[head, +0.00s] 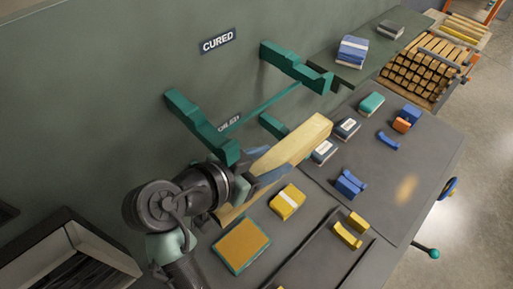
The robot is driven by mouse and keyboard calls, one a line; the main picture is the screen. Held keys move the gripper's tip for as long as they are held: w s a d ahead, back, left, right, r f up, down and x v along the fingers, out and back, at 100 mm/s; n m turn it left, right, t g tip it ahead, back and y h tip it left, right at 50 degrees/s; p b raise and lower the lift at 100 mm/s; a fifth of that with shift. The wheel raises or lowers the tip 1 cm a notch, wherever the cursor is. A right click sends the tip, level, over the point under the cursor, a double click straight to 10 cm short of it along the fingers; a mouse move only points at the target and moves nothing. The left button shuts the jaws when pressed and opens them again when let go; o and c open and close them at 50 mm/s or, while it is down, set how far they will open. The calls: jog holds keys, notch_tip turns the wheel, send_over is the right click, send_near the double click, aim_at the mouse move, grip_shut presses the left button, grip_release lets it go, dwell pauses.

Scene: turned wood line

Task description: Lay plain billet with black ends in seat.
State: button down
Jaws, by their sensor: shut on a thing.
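My gripper (256,178) is shut on a long pale-wood billet (296,145), holding it raised over the bench close to the wall. The billet slants from lower left to upper right. Its right end looks pale yellow; I see no black on it, and its left end is partly hidden behind my gripper. Teal notched wall brackets, one on the left (200,124) and one on the right (295,66), stick out under a "CURED" sign (217,41). A lower teal bracket (273,125) shows near a partly hidden sign (229,125). The brackets' notches look empty.
The grey bench (430,170) holds blue, teal and yellow blocks, including a yellow block (287,202) and a yellow-topped pad (240,246) near my arm. A shelf (370,60) carries blue blocks (352,51). A rack of stacked billets (420,72) stands at the far right.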

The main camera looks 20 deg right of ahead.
jog(key=shift+w+a+r, duration=0.15)
jog(key=shift+w, duration=0.3)
jog(key=shift+w+a+f+p, duration=0.15)
jog(key=shift+w+a+p, duration=0.1)
jog(key=shift+w+p, duration=0.3)
jog(key=shift+w+a+f+p, duration=0.2)
jog(key=shift+w+p, duration=0.2)
jog(key=shift+w, duration=0.25)
jog(key=shift+f, duration=0.8)
jog(key=shift+c, duration=1.1)
grip_release()
jog(key=shift+s, duration=0.1)
jog(key=shift+r, duration=0.1)
